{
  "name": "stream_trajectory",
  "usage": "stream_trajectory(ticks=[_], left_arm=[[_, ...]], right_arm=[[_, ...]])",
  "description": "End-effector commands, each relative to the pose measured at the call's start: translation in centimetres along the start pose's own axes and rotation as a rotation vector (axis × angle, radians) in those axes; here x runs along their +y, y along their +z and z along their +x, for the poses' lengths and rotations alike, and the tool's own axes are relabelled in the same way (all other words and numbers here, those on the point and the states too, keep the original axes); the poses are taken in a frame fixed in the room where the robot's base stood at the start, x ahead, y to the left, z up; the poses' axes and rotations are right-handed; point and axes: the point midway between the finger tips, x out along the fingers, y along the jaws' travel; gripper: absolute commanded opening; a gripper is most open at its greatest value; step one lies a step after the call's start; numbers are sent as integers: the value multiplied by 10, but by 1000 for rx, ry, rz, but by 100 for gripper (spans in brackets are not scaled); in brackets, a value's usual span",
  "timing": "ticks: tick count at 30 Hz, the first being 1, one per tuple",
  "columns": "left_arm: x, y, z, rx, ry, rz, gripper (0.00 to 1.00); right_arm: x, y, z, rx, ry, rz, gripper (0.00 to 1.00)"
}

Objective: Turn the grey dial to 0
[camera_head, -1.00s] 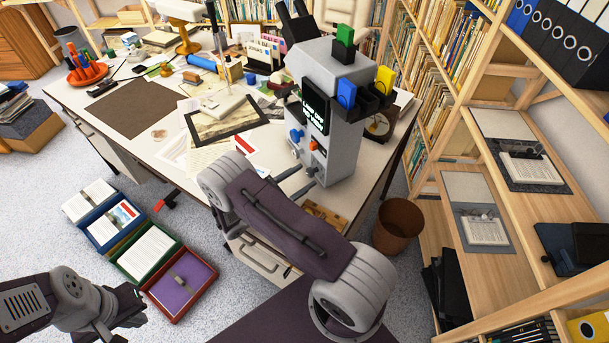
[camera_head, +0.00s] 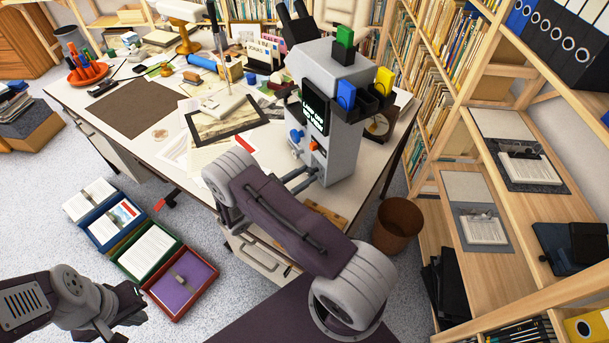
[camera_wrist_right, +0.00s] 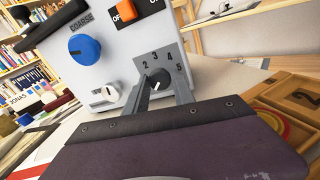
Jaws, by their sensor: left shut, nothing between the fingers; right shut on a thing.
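The grey dial (camera_wrist_right: 158,76) sits low on the front of the light grey machine (camera_head: 345,148). In the right wrist view it shows between my fingertips, under a grey plate marked 2, 3, 4 and 5. A small white mark shows on the dial, but I cannot tell which number it points to. My right gripper (camera_wrist_right: 160,84) is shut on the dial, one finger on each side. In the head view its fingers (camera_head: 308,180) reach the machine's lower front, and the dial is hidden. My left gripper (camera_head: 125,310) is shut and empty at the lower left, away from the desk.
A blue COARSE knob (camera_wrist_right: 84,49), an orange switch (camera_wrist_right: 126,10) and a white knob (camera_wrist_right: 103,95) are close to the dial. A wooden tray (camera_wrist_right: 290,105) lies to the right. Open boxes (camera_head: 180,285) lie on the floor near my left arm.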

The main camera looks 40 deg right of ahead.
Motion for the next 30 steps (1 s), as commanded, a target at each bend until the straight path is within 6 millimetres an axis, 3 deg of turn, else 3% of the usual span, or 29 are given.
stream_trajectory(ticks=[3, 4, 6, 17, 24, 30], left_arm=[[0, 0, 0, 0, 0, 0, 0], [0, 0, 0, 0, 0, 0, 0], [0, 0, 0, 0, 0, 0, 0], [0, 0, 1, 0, 0, 0, 0], [0, 1, 6, 0, 0, 0, 0], [0, 1, 8, 0, 0, 0, 0]], right_arm=[[0, 0, 0, -1, 1, -1, 0], [0, 0, 0, -1, 1, -1, 36], [0, 0, 0, -1, 1, -1, 52], [1, 0, -6, -1, 3, 1, 52], [1, -2, -58, 0, 7, 1, 52], [0, -1, -87, -1, 2, 0, 52]])
